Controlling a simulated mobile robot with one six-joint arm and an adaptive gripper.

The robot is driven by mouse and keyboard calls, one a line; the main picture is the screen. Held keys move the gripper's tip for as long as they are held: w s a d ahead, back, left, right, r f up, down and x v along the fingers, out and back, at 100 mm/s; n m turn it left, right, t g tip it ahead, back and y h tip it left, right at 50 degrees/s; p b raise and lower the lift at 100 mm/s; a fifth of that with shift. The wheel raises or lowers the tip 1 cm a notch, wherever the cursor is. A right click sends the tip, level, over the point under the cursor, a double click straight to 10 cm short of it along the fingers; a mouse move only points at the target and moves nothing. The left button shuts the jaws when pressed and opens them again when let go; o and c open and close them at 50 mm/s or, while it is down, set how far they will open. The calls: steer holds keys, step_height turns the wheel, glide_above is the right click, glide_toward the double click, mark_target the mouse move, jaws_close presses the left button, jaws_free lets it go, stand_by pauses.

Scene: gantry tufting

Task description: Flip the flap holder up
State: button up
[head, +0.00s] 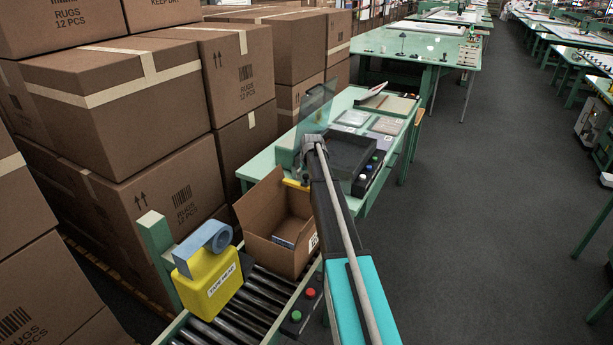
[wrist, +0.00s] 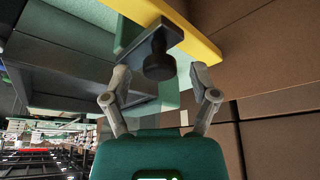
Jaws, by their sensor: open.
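The flap holder looks like a yellow bar (head: 295,184) at the far edge of the open cardboard box (head: 270,251). In the wrist view the yellow bar (wrist: 196,38) crosses the top, with a black knob (wrist: 158,63) on it. My gripper (wrist: 160,78) is open. Its fingertips stand on either side of the knob, with visible gaps; I cannot tell how deep the knob sits between them. In the head view my arm hides the gripper and the knob.
A yellow tape head (head: 211,281) stands beside the roller conveyor (head: 262,302), left of the box. Red button (head: 310,293) and green button sit on the conveyor's side. A green table with a dark tray (head: 352,152) lies beyond.

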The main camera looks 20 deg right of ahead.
jaws_close()
steer(key=shift+w+a, duration=0.1)
steer(key=shift+a, duration=0.1)
